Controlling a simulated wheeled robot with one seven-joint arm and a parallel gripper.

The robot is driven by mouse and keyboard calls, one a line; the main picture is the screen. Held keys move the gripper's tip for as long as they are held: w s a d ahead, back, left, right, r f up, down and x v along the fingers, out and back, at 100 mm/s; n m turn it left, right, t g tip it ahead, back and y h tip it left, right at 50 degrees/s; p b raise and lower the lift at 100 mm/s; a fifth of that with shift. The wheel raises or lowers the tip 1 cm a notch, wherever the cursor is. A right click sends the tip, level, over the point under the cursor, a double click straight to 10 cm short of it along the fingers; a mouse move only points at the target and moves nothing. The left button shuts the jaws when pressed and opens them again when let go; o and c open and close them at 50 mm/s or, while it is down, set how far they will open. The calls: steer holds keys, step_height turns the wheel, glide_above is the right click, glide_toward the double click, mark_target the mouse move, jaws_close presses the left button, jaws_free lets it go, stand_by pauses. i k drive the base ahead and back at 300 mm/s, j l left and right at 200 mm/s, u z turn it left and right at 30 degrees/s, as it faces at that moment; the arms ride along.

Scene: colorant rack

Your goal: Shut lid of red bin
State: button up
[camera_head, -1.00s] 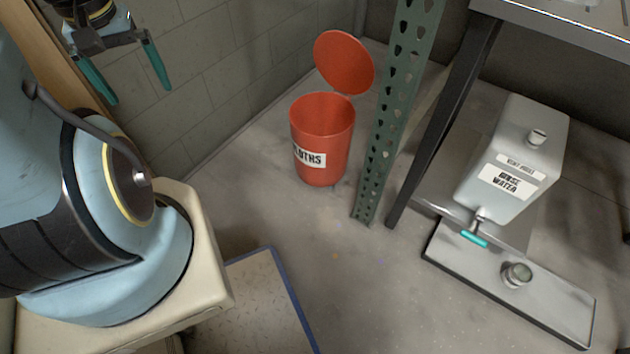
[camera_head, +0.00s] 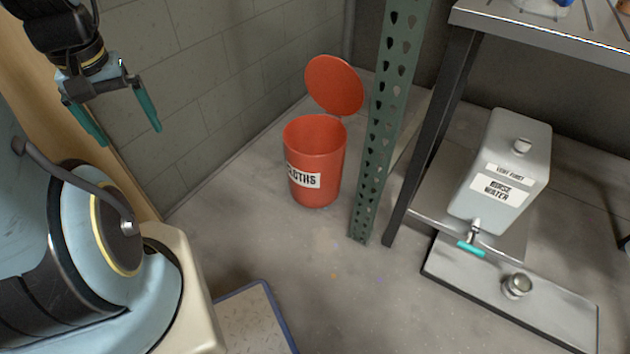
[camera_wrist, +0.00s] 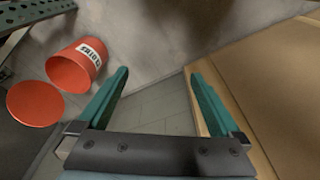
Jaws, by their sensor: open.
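A green perforated post (camera_head: 377,150) stands just right of the bin. Beyond it are a dark table leg (camera_head: 425,150), a grey water container (camera_head: 503,165) and a metal tray (camera_head: 470,280). A wooden panel (camera_wrist: 270,85) is right of my gripper in the wrist view. Floor before the bin is clear.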

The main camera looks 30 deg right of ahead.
mark_target(335, 85)
steer(key=i+l+u, duration=0.15)
steer(key=l, duration=0.2)
steer(key=i+l+u, duration=0.15)
steer(key=l, duration=0.25)
steer(key=i+l+u, duration=0.15)
steer(key=l, duration=0.25)
